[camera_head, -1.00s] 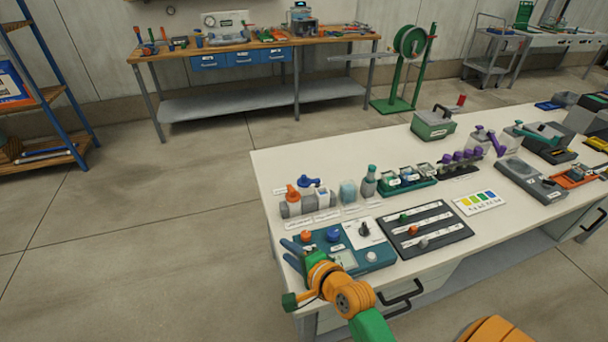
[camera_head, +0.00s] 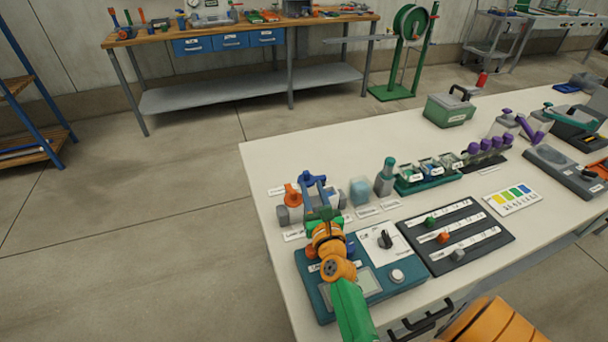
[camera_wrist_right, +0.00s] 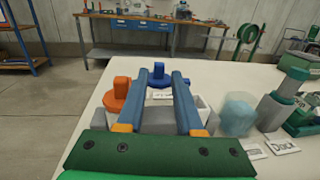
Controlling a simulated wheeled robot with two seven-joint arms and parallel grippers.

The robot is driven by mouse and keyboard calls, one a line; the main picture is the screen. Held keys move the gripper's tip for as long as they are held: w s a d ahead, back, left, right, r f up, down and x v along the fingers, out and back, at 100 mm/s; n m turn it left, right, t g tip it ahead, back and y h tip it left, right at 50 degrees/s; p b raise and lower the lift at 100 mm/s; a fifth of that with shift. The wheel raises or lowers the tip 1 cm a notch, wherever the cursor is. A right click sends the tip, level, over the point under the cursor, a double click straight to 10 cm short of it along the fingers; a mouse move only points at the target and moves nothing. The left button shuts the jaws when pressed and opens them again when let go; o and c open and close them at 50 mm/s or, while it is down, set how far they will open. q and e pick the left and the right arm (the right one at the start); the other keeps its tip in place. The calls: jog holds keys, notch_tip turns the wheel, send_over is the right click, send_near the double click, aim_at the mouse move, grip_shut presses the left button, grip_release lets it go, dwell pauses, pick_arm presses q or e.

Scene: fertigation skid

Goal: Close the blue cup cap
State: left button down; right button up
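The blue cup cap (camera_wrist_right: 159,81) has a round base and an upright tab. It sits on a pale cup block at the table's left end; my fingers partly hide its seat, so I cannot tell how far it is closed. An orange cap (camera_wrist_right: 119,95) stands just left of it, also visible in the head view (camera_head: 291,195). My right gripper (camera_wrist_right: 162,72) is open, its two blue fingers reaching over the block with the blue cap showing between their tips. I see no clear contact. In the head view the right gripper (camera_head: 314,181) overlaps the cap. My left gripper is not in view.
A teal panel (camera_head: 319,297) with a dial lies under my right arm. A black slider board (camera_head: 484,254) lies further right. Floor is free left of the table.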

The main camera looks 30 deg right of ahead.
aim_at(307, 175)
jog(key=shift+w, duration=0.2)
jog(key=x, duration=0.7)
jog(key=shift+f, duration=0.15)
grip_shut()
jog(key=shift+s+b, duration=0.1)
jog(key=shift+b, duration=0.3)
dwell(0.6)
